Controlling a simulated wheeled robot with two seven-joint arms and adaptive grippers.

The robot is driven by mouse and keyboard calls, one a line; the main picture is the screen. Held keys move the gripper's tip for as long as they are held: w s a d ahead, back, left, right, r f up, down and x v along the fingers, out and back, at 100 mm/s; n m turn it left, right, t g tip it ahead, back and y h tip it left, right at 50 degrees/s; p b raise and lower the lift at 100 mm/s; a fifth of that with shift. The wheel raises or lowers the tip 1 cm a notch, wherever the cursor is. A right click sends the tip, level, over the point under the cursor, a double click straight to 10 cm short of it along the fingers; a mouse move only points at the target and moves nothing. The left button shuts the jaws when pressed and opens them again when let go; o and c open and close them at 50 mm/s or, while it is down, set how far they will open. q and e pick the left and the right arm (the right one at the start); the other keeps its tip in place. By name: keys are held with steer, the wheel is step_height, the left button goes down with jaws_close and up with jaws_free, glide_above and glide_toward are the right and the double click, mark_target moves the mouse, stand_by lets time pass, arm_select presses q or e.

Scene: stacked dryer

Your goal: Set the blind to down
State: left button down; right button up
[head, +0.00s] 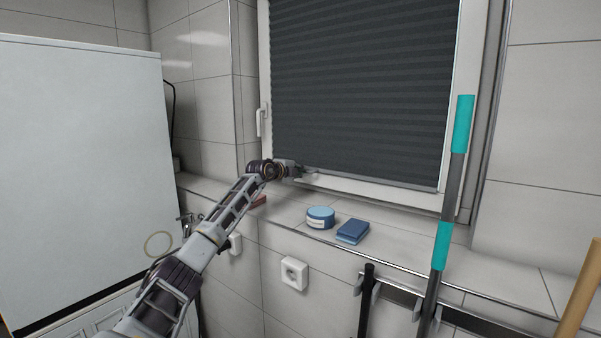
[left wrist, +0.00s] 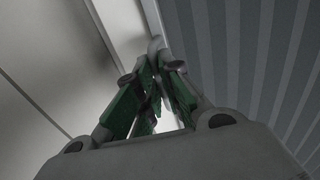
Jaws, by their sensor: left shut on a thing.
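The dark grey pleated blind (head: 360,85) covers nearly all of the window pane in the head view. Its lower edge is close to the bottom of the white window frame (head: 390,196). My left gripper (head: 308,173) is at the blind's lower left part, shut on it at its bottom edge. In the left wrist view, the green-padded fingers (left wrist: 155,75) are close together, with the striped blind (left wrist: 255,60) to their right. The exact spot they grip is hidden between the fingers. My right gripper is out of view.
A round blue tin (head: 320,217) and a blue sponge-like block (head: 353,231) lie on the tiled sill below the window. A teal-and-grey pole (head: 459,125) stands at the right. A white appliance (head: 80,170) fills the left. A window handle (head: 262,120) is on the frame.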

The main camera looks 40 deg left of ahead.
arm_select(q)
steer(key=c, duration=1.6)
jaws_free()
steer(key=shift+s+f, duration=0.1)
steer(key=shift+f, duration=0.3)
steer(key=shift+o, duration=0.2)
steer(key=shift+a, duration=0.1)
steer(key=shift+r, duration=0.2)
steer(key=shift+s, duration=0.1)
steer(key=v, duration=1.1)
steer(key=shift+s, duration=0.2)
steer(key=shift+r, duration=0.1)
